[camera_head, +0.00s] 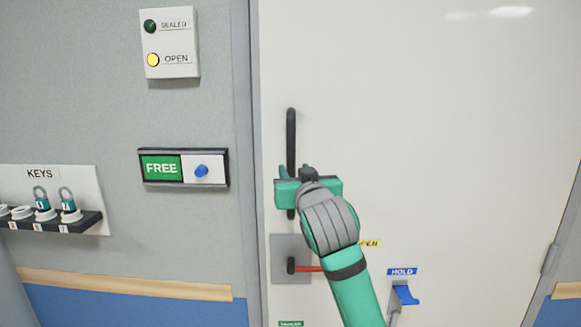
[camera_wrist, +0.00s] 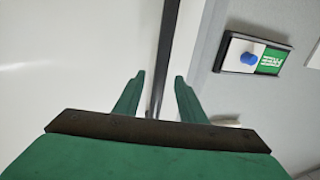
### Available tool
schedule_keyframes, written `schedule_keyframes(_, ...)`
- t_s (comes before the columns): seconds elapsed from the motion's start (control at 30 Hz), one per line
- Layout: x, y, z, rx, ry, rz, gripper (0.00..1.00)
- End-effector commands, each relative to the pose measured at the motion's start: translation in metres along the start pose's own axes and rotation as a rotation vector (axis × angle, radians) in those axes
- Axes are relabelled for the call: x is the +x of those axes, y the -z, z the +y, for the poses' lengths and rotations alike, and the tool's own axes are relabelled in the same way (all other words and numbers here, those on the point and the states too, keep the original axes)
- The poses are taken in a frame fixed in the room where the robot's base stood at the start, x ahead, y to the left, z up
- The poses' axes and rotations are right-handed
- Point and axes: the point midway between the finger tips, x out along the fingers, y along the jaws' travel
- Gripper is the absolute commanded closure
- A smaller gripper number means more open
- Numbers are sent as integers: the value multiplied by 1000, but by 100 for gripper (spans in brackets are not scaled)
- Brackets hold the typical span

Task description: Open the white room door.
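The white room door (camera_head: 430,120) fills the right of the head view and appears shut against its frame. Its long black vertical handle (camera_head: 291,135) is near the door's left edge. My gripper (camera_head: 300,182) is in front of the handle's lower part and hides some of it. In the wrist view my gripper (camera_wrist: 160,76) has its two green fingers apart, with the dark handle bar (camera_wrist: 170,35) running between them. A gap shows on each side of the bar. Below, a red lever (camera_head: 309,269) on a grey plate (camera_head: 283,246) points right, toward a partly hidden "OPEN" label.
A panel (camera_head: 172,42) has a yellow lamp lit at "OPEN" and a dark green one at "SEALED". A "FREE" sign (camera_head: 162,168) with a blue knob (camera_head: 201,171) is left of the door. A key shelf (camera_head: 55,222) and a blue "HOLD" switch (camera_head: 405,294) also show.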

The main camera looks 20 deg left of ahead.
Motion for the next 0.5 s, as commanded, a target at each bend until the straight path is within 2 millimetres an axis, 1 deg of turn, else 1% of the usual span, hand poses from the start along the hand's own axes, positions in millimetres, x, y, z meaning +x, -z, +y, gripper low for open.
schedule_keyframes(0.03, 10, 0, 0, 0, 1, -1, 63)
schedule_keyframes(0.1, 21, 0, -1, -1, 1, -1, 63)
schedule_keyframes(0.23, 37, 0, 0, 0, 0, 0, 63)
schedule_keyframes(0.4, 49, 0, -1, -1, 1, 1, 63)
schedule_keyframes(0.5, 51, 0, -1, -1, 1, 1, 63)
